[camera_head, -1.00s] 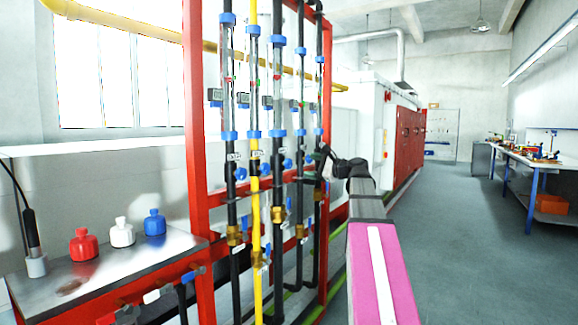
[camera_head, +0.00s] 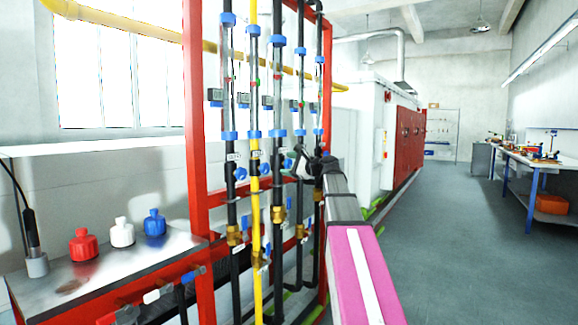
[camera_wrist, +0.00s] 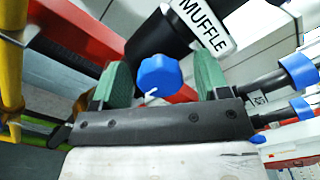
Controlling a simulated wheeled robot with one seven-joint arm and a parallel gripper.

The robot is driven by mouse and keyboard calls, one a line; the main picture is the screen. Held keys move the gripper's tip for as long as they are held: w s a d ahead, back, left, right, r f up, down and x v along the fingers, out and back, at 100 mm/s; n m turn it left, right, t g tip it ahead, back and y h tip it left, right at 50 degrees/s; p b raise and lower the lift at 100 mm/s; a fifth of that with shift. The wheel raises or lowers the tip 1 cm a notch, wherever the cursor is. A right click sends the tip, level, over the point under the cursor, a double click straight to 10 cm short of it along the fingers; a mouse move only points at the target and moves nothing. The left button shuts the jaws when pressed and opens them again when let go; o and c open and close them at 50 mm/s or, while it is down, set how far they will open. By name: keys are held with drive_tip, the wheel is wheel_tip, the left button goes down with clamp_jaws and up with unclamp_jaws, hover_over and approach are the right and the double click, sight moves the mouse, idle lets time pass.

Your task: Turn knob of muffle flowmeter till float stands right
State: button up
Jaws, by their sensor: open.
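The MUFFLE label (camera_wrist: 204,24) is on a black fitting (camera_wrist: 158,28) in the wrist view. A blue lobed knob (camera_wrist: 160,76) shows just below it. My gripper (camera_wrist: 162,68) is open, with one green finger on each side of the knob and a visible gap on both sides. I see no contact. In the head view my gripper (camera_head: 303,160) is at the flowmeter row, at the height of the blue knobs (camera_head: 264,168); it looks beside the third tube (camera_head: 278,85) from the left. The float there is too small to read.
A red frame (camera_head: 196,130) holds several upright tubes, one on a yellow pipe (camera_head: 256,215). Neighbouring blue-ended fittings (camera_wrist: 298,70) lie close to the right in the wrist view. A bench (camera_head: 60,280) with red, white and blue bottles stands left. The floor (camera_head: 450,240) at right is clear.

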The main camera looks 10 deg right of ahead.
drive_tip(key=c, duration=0.9)
drive_tip(key=shift+c, duration=0.2)
drive_tip(key=shift+n, duration=0.3)
drive_tip(key=o, duration=0.9)
drive_tip(key=shift+o, duration=0.2)
